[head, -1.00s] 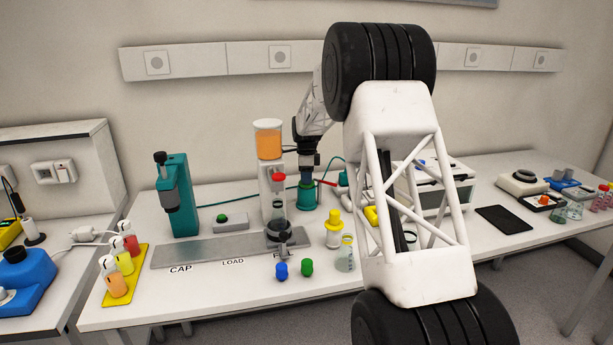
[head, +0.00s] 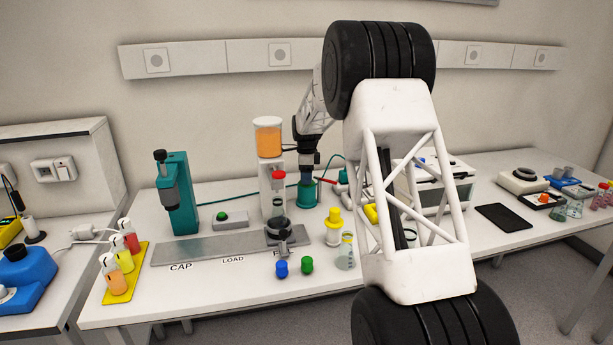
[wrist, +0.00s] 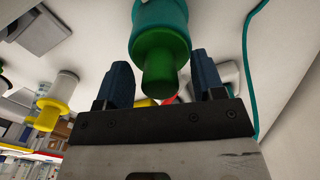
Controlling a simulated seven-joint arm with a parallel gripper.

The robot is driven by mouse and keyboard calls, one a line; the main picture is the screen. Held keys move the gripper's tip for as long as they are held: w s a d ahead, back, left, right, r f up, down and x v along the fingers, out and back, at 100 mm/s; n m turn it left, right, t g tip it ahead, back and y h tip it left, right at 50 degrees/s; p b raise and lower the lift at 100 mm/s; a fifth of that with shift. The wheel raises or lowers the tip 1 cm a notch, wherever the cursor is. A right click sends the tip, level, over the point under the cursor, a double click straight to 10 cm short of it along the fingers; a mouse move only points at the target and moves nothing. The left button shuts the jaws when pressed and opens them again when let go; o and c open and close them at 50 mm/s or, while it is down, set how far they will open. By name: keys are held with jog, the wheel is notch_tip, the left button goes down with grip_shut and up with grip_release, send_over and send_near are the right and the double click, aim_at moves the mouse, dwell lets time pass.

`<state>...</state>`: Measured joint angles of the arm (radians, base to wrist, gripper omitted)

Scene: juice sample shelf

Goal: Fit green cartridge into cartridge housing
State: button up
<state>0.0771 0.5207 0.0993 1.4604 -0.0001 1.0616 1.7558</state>
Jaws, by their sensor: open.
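The green cartridge (wrist: 160,62) is in the wrist view, between my two fingers, with its narrower end toward my gripper. Its far end meets the teal cartridge housing (wrist: 158,15); I cannot tell how deep it sits. In the head view the teal housing (head: 307,195) stands on the table behind the yellow-topped part. My gripper (head: 308,175) is right above it, pointing down. In the wrist view my gripper (wrist: 165,82) is open, its blue fingers on either side of the cartridge with gaps showing. The cartridge is hard to make out in the head view.
A dispenser with an orange tank (head: 268,138) stands close left of the housing. A yellow-topped part (head: 333,228) stands in front. A white box device (head: 440,185) is to the right, partly behind my arm. A teal cable (wrist: 250,60) runs beside the housing.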

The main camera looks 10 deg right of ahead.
jog(key=shift+r, duration=3.85)
jog(key=shift+s+d+r, duration=0.15)
jog(key=shift+r, duration=0.05)
jog(key=s+d+r+n+t, duration=0.1)
jog(key=s+d+r+n, duration=0.2)
jog(key=s+d+r, duration=0.15)
jog(key=s+a+r+n, duration=0.2)
jog(key=s+r, duration=0.1)
jog(key=s, duration=0.6)
jog(key=s+a+r+n, duration=0.2)
jog(key=s+a+n, duration=0.1)
jog(key=s, duration=0.6)
jog(key=s+a+r+n, duration=0.2)
jog(key=s+r, duration=0.1)
jog(key=s, duration=0.6)
jog(key=s+a+f+n, duration=0.1)
jog(key=s+f+n, duration=0.2)
jog(key=s, duration=0.9)
jog(key=s+a+f+n+t, duration=0.1)
jog(key=s+a+f+n, duration=0.1)
jog(key=s, duration=0.9)
jog(key=s+a+f+n, duration=0.2)
jog(key=s+f+n, duration=0.2)
jog(key=s, duration=0.8)
jog(key=shift+s+n+t, duration=0.3)
jog(key=shift+s+n, duration=0.05)
jog(key=shift+n, duration=0.55)
